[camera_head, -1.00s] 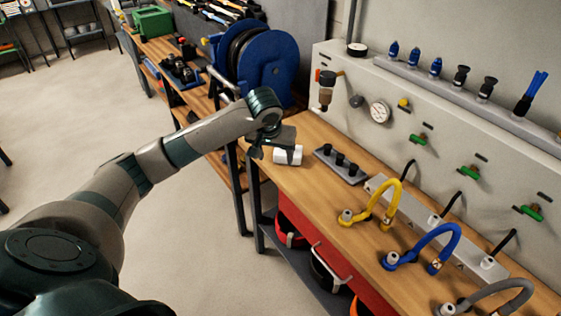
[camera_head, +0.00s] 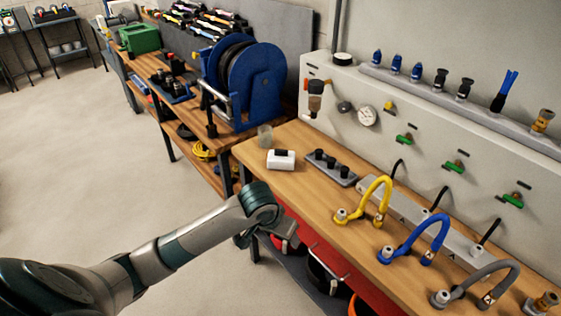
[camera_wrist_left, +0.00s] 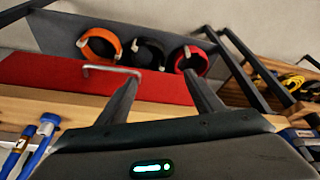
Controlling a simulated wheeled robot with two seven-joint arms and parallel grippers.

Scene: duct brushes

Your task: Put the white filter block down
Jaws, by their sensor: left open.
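The white filter block (camera_head: 281,159) lies on the wooden workbench (camera_head: 300,190) near its far left end, with a dark patch on its top. My left gripper (camera_head: 285,238) is off the front edge of the bench, nearer to me than the block and clear of it. In the left wrist view my left gripper (camera_wrist_left: 165,95) has its two fingers apart with nothing between them. The block does not show in the left wrist view. My right gripper is not in view.
Yellow (camera_head: 376,200), blue and grey hoses stand along the bench. A red drawer front with a handle (camera_wrist_left: 75,75) is below the bench top.

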